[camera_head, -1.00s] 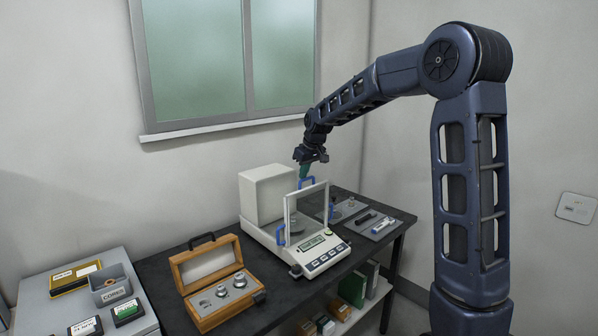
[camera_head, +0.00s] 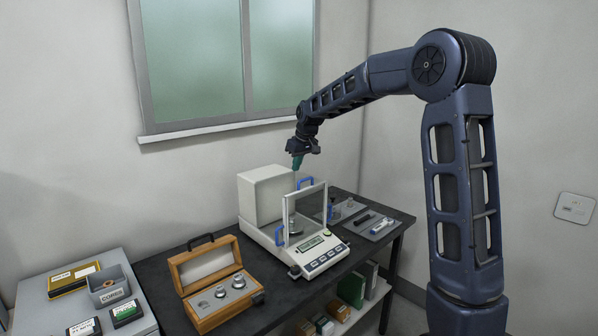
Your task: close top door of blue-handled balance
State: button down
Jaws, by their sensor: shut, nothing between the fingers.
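The balance (camera_head: 322,256) stands on the dark table, with a white rear housing, a clear weighing chamber and a display with keys at its front. One blue handle (camera_head: 305,182) shows at the top of the chamber and another blue handle (camera_head: 279,236) at its left side. The top door's exact position is too small to tell. My gripper (camera_head: 297,163) has green fingertips pointing down. It is shut and empty, above the top blue handle and slightly left of it, with a small gap apparent between them.
An open wooden box (camera_head: 213,278) of metal weights stands left of the balance. A grey tray (camera_head: 371,227) with small tools lies to the right. A grey side table (camera_head: 70,312) at the left holds labelled boxes. The wall and window are behind.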

jog(key=v, duration=0.8)
jog(key=s+d+r+m+h, duration=0.1)
jog(key=s+d+r+m, duration=0.1)
jog(key=s+d, duration=0.75)
jog(key=s+d+f+m+t+h, duration=0.1)
jog(key=s+d+f+m, duration=0.2)
jog(key=s+d, duration=0.8)
jog(key=s+d+f+m, duration=0.4)
jog(key=s+d+f, duration=0.4)
jog(key=s, duration=0.8)
jog(key=d, duration=0.3)
jog(key=shift+t+h, duration=0.4)
